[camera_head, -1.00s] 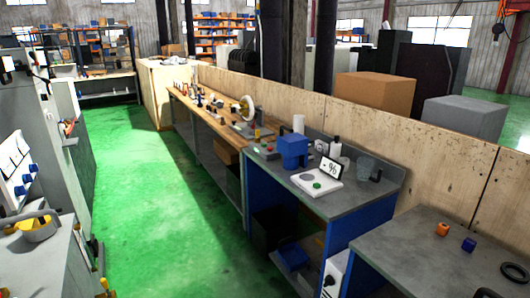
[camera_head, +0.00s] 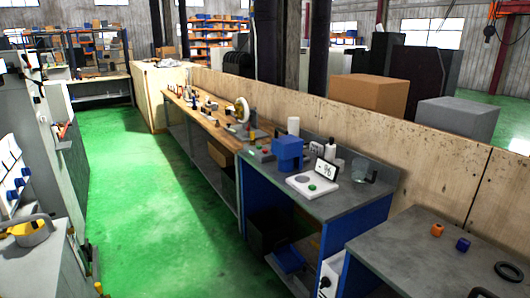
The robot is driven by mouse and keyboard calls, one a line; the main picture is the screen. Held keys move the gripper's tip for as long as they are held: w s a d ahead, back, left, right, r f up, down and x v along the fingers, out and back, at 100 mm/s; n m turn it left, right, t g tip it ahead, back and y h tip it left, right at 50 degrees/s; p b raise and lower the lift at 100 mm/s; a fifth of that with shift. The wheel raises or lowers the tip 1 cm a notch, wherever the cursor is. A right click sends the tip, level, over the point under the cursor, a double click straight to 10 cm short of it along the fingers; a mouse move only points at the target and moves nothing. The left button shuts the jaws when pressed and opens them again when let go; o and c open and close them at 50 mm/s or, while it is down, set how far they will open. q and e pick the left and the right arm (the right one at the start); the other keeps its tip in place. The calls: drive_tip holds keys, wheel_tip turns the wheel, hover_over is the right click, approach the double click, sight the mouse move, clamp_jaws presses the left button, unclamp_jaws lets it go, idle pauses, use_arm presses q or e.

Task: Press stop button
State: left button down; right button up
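I cannot make out for sure which control is the stop button. A small grey box (camera_head: 260,153) with tiny red and green spots, perhaps buttons, sits on the grey bench left of a blue device (camera_head: 289,153). A white flat device (camera_head: 300,183) with a green round spot and a tilted display (camera_head: 325,172) stands in front of it. A grey machine with blue knobs (camera_head: 20,188) is cut off at the left edge. Neither of my grippers shows in this view.
A grey bench with blue sides (camera_head: 345,207) stands right of centre. A grey table (camera_head: 400,245) in front holds an orange cube (camera_head: 437,230), a blue cube (camera_head: 462,244) and a black ring (camera_head: 509,272). The green floor (camera_head: 150,220) between machine and benches is clear.

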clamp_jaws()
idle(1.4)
